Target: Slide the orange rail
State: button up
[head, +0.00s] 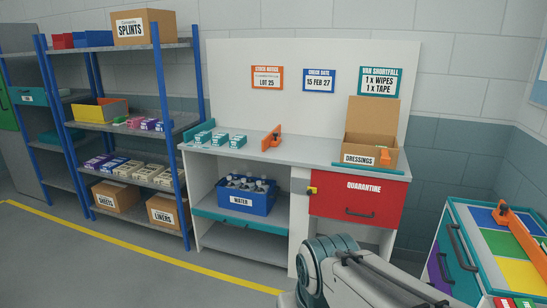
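A long orange rail (520,236) lies across the top of a cart (458,215) at the right, over blue, green, yellow and red panels. It has a raised knob near its far end. Its near end runs out at the picture's right edge. A second, shorter orange piece (271,138) stands upright on the grey worktop (300,153). A small orange piece (385,157) is at the front of the dressings box. Which of these the task means is not marked. My arm rises from the bottom middle and points right; my gripper is not in view.
Teal-topped packs (221,140) stand left on the worktop. The open dressings box (370,135) stands at its right, above a red quarantine drawer (357,197). A blue water crate (246,194) is below. Blue-post shelves (130,125) stand left. Floor at lower left is clear.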

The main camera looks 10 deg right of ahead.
aim_at(504, 214)
jog(key=z, duration=0.35)
jog(key=i, duration=1.55)
jog(key=z, duration=1.8)
jog(key=i, duration=1)
jog(key=z, duration=0.7)
